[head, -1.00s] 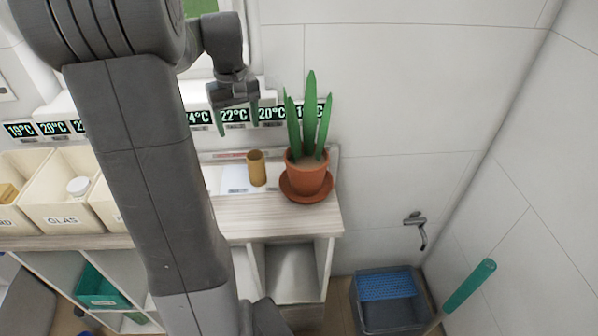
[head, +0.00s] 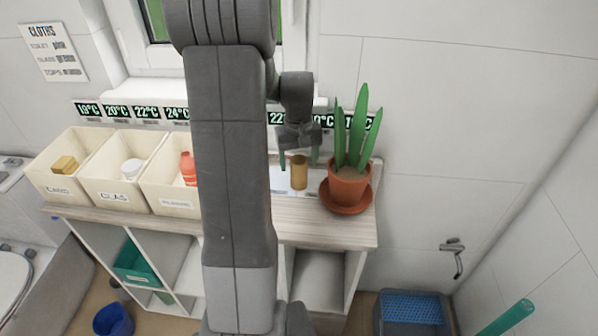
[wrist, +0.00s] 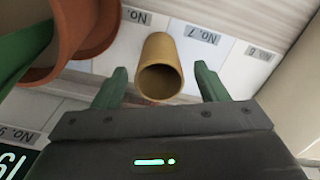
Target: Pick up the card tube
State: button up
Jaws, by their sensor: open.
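The card tube (head: 299,174) is a brown, hollow cylinder standing upright on the shelf top, left of the potted plant. In the wrist view the tube (wrist: 158,55) shows its round open end, between the two green fingers and a little beyond their tips. My gripper (head: 299,159) is open and empty, just above and behind the tube in the head view. In the wrist view my gripper (wrist: 160,72) has a finger on each side of the tube, with a gap on both sides. I cannot tell the exact height gap.
A potted plant (head: 346,187) on a saucer stands close to the right of the tube. White labelled cards lie beneath. Cream bins (head: 113,183) with items stand on the left. Temperature signs (head: 146,112) line the back. The shelf front (head: 325,228) is clear.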

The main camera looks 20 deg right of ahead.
jog(key=shift+f, duration=1.55)
jog(key=c, duration=1)
jog(key=shift+c, duration=0.2)
jog(key=shift+r, duration=0.15)
